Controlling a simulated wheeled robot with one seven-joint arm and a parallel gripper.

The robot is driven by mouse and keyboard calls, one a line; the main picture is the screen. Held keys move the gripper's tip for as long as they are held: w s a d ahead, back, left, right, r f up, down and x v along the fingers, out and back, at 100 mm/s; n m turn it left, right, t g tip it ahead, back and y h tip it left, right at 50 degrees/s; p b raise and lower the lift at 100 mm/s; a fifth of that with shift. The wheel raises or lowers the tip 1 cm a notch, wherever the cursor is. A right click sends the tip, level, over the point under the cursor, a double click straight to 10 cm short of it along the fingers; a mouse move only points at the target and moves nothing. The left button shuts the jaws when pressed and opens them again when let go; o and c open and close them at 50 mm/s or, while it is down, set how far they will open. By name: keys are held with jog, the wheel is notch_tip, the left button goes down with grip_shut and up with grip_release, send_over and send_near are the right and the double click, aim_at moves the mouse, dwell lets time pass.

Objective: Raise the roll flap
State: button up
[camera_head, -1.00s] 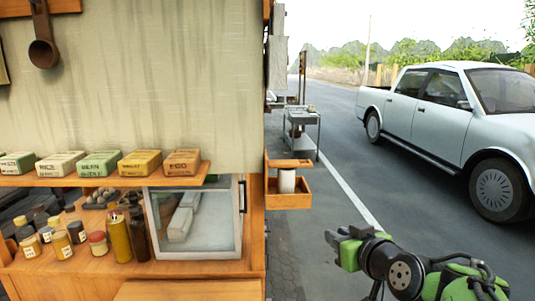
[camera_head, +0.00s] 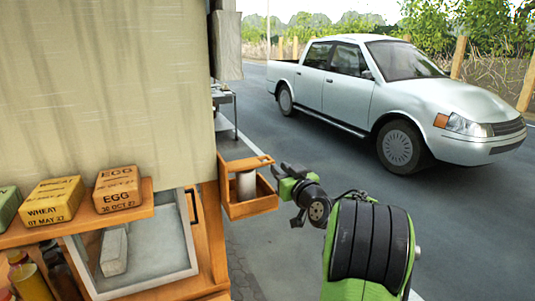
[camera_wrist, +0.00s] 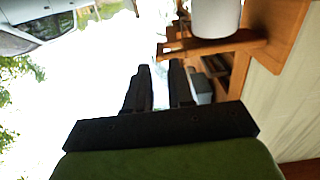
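A large cream cloth sheet (camera_head: 110,80), which looks like the roll flap, hangs down the front of the wooden stall. Its lower edge sits behind a shelf of boxes. The sheet also shows at the right of the wrist view (camera_wrist: 288,105). My gripper (camera_head: 279,170) is to the right of the stall, beside a small wooden side box and apart from the sheet. In the wrist view my gripper (camera_wrist: 161,67) has its two black fingers apart with nothing between them. Whether the sheet has a handle or tie cannot be seen.
The wooden side box (camera_head: 250,209) holds a white cylinder (camera_head: 246,185) close to my gripper. The shelf (camera_head: 150,207) carries an egg box (camera_head: 117,188) and a wheat box (camera_head: 53,200). A glass-fronted case (camera_head: 150,250) stands below. A white pickup (camera_head: 350,85) stands on the road.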

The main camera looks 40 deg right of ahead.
aim_at(270, 158)
jog(key=p+x, duration=0.2)
jog(key=x, duration=0.6)
jog(key=shift+s, duration=0.15)
grip_shut()
dwell(1.0)
